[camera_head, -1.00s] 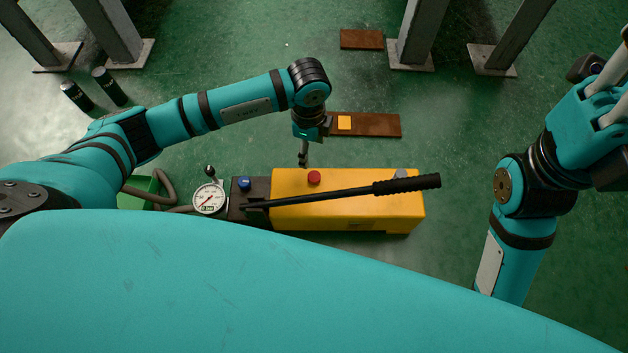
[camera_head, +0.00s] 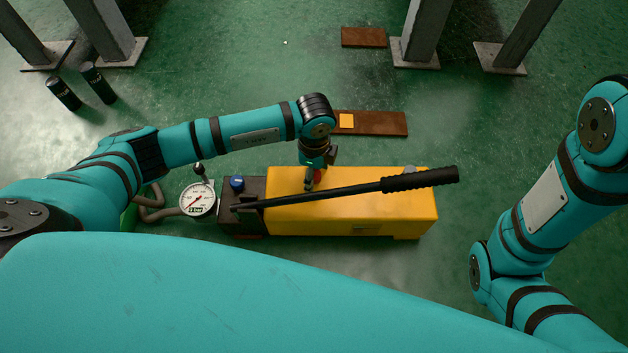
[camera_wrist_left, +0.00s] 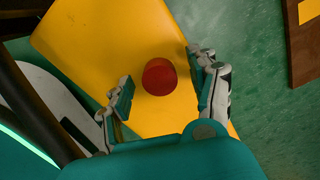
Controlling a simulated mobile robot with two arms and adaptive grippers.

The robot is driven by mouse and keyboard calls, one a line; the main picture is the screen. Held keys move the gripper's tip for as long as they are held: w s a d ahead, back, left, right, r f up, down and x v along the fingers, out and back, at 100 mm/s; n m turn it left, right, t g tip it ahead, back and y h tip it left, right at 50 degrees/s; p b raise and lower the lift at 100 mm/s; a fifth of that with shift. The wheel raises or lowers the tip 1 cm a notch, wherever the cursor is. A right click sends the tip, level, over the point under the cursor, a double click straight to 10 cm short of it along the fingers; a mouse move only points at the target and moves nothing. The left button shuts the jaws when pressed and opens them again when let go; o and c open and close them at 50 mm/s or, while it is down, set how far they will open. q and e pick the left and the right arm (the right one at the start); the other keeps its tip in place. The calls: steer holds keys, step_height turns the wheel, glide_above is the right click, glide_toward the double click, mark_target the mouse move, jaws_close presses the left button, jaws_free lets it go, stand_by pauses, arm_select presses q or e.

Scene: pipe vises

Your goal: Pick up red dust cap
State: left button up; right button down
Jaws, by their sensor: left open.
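The red dust cap (camera_wrist_left: 159,76) sits on top of the yellow pump body (camera_head: 350,212). In the left wrist view it lies between the two spread fingers of my left gripper (camera_wrist_left: 160,92), with a visible gap on either side in the picture. In the head view my left gripper (camera_head: 311,181) points down over the cap, which is mostly hidden behind it. My left gripper is open and holds nothing. My right arm shows at the right of the head view, but its gripper is out of the picture.
The black pump handle (camera_head: 420,179) slants across the yellow body close to my left gripper. A blue cap (camera_head: 237,183) and a round gauge (camera_head: 198,199) are to the left. Rusty plates (camera_head: 375,123) lie behind on the green floor.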

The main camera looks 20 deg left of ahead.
arm_select(q)
steer(key=shift+f, duration=0.15)
steer(key=c, duration=1.1)
steer(key=shift+o, duration=0.2)
